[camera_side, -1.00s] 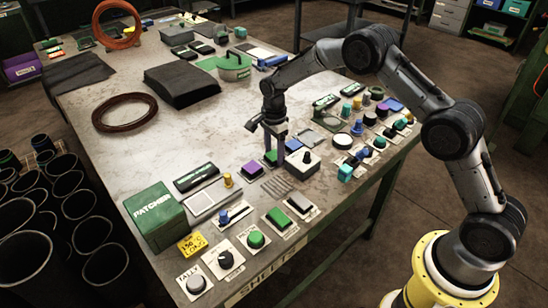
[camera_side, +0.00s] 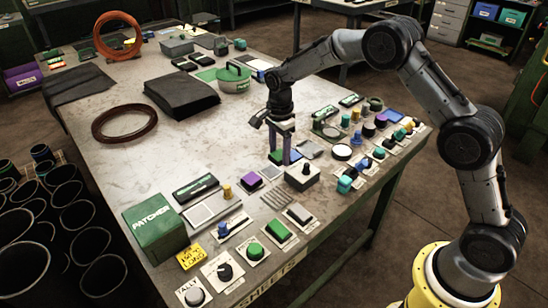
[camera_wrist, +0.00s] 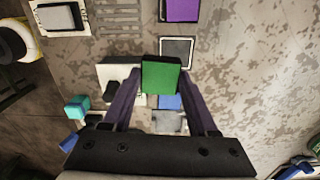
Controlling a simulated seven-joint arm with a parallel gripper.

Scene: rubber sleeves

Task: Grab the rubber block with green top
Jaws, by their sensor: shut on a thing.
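The rubber block with green top (camera_wrist: 161,77) is held between the two purple fingers of my gripper (camera_wrist: 161,88) in the wrist view. In the side view the green block (camera_side: 275,157) shows at the fingertips of my gripper (camera_side: 283,160), partly hidden by a finger. It appears raised above the bench. An empty square plate (camera_wrist: 177,52) lies close to it in the wrist view, and also shows in the side view (camera_side: 271,173). A purple-topped block (camera_side: 251,180) sits on its own plate beside that.
Several buttons and knobs crowd the bench's right end and front edge. A green box (camera_side: 155,220) stands at the left front. The bench (camera_side: 180,145) is clear in the middle.

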